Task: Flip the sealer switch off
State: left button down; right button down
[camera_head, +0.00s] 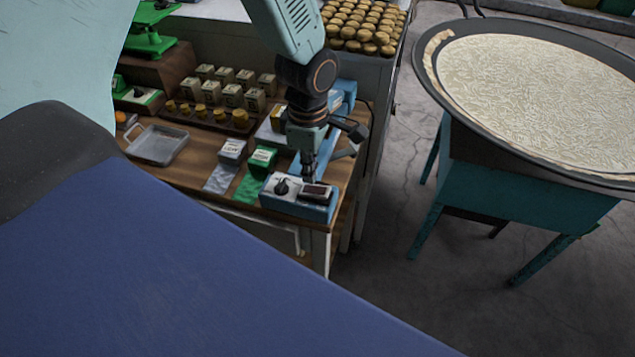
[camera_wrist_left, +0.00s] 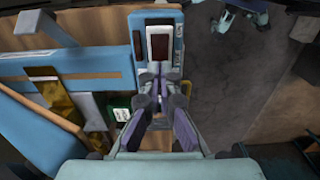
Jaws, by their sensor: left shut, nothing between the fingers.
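The sealer's blue control box (camera_head: 298,207) sits at the front right corner of the wooden table, with a black knob (camera_head: 281,187) on its pale top. Beside the knob is a dark red rocker switch (camera_head: 317,191) in a dark frame. In the left wrist view the switch (camera_wrist_left: 160,46) shows with a pale surround on the box. My left gripper (camera_head: 309,178) points down, shut and empty, with its tips close behind the switch. In the left wrist view the tips (camera_wrist_left: 159,76) are together just below it; I cannot tell whether they touch it. My right gripper is not in view.
Two small packets (camera_head: 262,157) and a metal tray (camera_head: 158,145) lie left of the box. Several boxes (camera_head: 232,95) and yellow items stand behind. A large round pan (camera_head: 540,95) on a teal stand is at right. Bare floor (camera_head: 385,250) lies between.

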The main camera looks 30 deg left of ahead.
aim_at(310, 189)
pick_arm(q)
notch_tip(310, 189, up, 4)
jog(key=p, duration=0.3)
dwell(0.3)
jog(key=s+d+f+m+h, duration=0.1)
jog(key=s+d+f+m, duration=0.3)
jog(key=s+f+m, duration=0.7)
jog(key=s+f+m+y, duration=0.1)
jog(key=s+f+m, duration=0.2)
jog(key=s+m, duration=0.3)
jog(key=s+f+m, duration=0.2)
jog(key=s+m, duration=0.1)
jog(key=s, duration=0.5)
notch_tip(310, 189, down, 24)
jog(key=b, duration=2.4)
jog(key=shift+a+r, duration=0.1)
